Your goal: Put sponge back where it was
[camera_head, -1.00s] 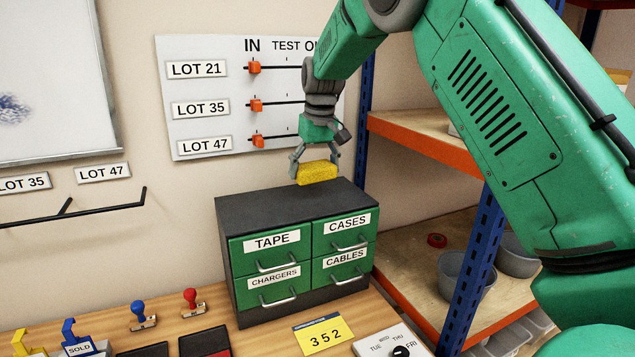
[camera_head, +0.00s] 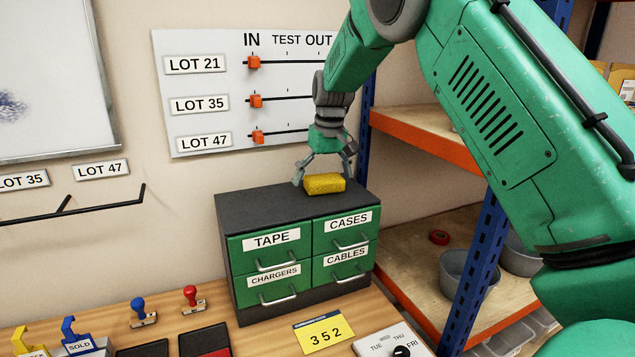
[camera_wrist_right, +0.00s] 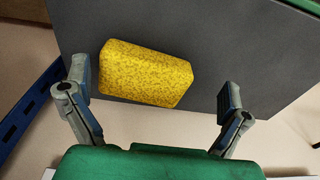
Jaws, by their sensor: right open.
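A yellow speckled sponge (camera_head: 324,184) lies on the dark top of the drawer cabinet (camera_head: 262,208), toward its back right. My right gripper (camera_head: 324,176) is just above and behind it with its fingers spread. In the right wrist view the sponge (camera_wrist_right: 146,73) lies on the dark top, nearer the left finger. The right gripper (camera_wrist_right: 156,92) is open there, with clear space between the sponge and the right finger. My left gripper is in neither view.
A sliding-marker board (camera_head: 200,85) hangs on the wall behind the cabinet. A shelf unit with a blue post (camera_head: 474,265) stands to the right. Stamps (camera_head: 143,314) and a yellow number card (camera_head: 325,336) occupy the wooden bench in front.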

